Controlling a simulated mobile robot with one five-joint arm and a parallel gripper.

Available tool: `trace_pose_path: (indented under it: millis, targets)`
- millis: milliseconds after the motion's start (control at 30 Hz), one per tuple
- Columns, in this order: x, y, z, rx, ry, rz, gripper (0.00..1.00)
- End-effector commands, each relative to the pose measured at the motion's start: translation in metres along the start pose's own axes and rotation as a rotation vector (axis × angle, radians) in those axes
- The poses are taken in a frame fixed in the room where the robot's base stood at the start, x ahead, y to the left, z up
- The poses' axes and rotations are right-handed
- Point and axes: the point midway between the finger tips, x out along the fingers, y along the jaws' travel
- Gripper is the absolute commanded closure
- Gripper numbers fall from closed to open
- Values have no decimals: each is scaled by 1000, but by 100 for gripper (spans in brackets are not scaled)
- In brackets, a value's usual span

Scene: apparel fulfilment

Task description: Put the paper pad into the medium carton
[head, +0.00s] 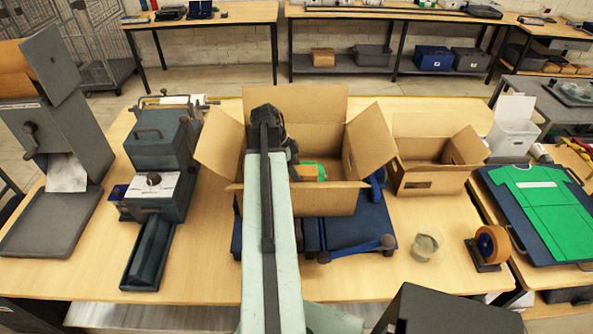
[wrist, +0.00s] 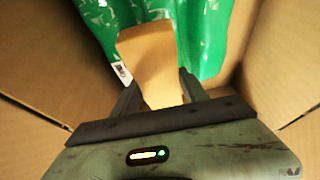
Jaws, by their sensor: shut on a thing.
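The medium carton (head: 347,196), the larger of two open cartons in the head view, stands at the table's middle with its flaps spread. My arm reaches over its front wall. My gripper (wrist: 160,92) is down inside the carton, between its brown walls in the wrist view. It is shut on the tan paper pad (wrist: 150,55), which lies between the two fingers. A shiny green bagged garment (wrist: 205,30) with a barcode label lies around and behind the pad. Whether the pad touches the garment or the carton floor, I cannot tell. A little of the pad (head: 303,173) shows in the head view.
A smaller open carton (head: 432,178) stands to the right. A dark blue platform (head: 350,225) is under the medium carton. A tape roll (head: 492,245) and a clear cup (head: 427,243) are at the front right. A grey machine (head: 155,160) stands at left.

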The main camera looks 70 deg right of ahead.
Motion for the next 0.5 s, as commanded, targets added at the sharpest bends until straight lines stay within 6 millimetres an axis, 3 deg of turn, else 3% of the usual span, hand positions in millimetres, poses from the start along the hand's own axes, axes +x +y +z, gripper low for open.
trace_pose_path:
  millis: [33, 300, 333, 400, 500]
  targets:
    - [8, 0, 3, 0, 0, 0, 85]
    - [6, 0, 2, 1, 0, 0, 85]
    - [6, 0, 2, 1, 0, 0, 43]
    - [6, 0, 2, 1, 0, 0, 23]
    - [6, 0, 2, 1, 0, 0, 23]
